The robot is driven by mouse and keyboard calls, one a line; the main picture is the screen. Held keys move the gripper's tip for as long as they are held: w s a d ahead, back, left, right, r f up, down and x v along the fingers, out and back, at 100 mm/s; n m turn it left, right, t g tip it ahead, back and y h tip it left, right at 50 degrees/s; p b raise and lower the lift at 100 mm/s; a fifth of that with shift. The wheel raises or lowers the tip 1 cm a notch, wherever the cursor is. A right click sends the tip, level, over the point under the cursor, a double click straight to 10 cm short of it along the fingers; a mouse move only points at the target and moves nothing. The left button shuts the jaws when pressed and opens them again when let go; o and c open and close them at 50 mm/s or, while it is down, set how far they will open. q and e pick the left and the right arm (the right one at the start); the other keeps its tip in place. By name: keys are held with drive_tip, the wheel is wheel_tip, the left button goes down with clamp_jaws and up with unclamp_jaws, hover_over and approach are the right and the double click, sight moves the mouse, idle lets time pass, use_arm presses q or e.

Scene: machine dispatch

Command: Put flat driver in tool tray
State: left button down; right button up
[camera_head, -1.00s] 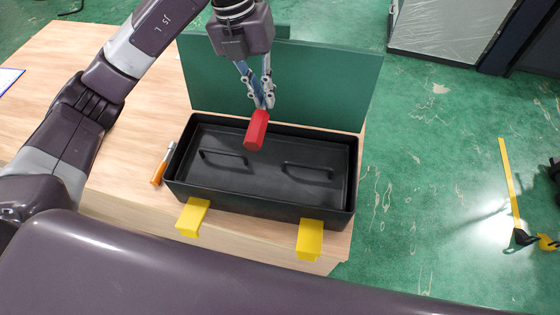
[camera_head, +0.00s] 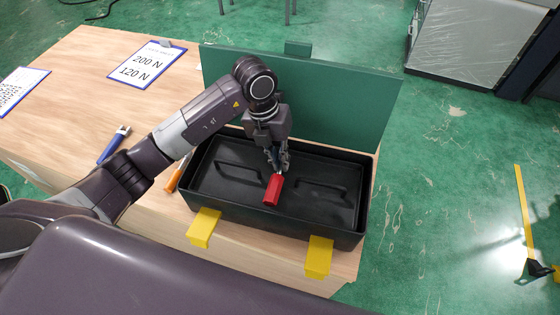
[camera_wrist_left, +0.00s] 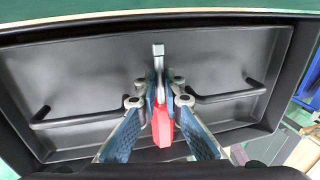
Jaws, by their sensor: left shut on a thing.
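The flat driver (camera_head: 273,190) has a red handle and a short metal shaft that shows in the left wrist view. My left gripper (camera_head: 279,164) is shut on it and holds it over the black tool tray (camera_head: 228,196), which sits inside the open toolbox. In the left wrist view the driver's red handle (camera_wrist_left: 162,126) is between the fingers of the left gripper (camera_wrist_left: 158,102). Whether the driver touches the tray floor cannot be told. My right gripper is not in view.
The toolbox's green lid (camera_head: 330,95) stands open behind the tray. Yellow latches (camera_head: 204,227) hang at the front. An orange-handled tool (camera_head: 175,178) and a blue-handled tool (camera_head: 114,144) lie left of the box. A clipboard (camera_head: 148,63) lies on the wooden table (camera_head: 85,85).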

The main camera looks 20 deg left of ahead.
use_arm(q)
drive_tip(key=shift+f, duration=0.5)
drive_tip(key=shift+f, duration=0.2)
drive_tip(key=c, duration=2.1)
unclamp_jaws()
drive_tip(key=shift+r, duration=0.2)
drive_tip(key=r, duration=0.4)
drive_tip(key=a+r+b, duration=0.1)
drive_tip(key=r, duration=0.3)
drive_tip(key=a+r, duration=0.1)
drive_tip(key=r, duration=0.3)
drive_tip(key=shift+a, duration=0.15)
drive_tip(key=shift+f, duration=0.1)
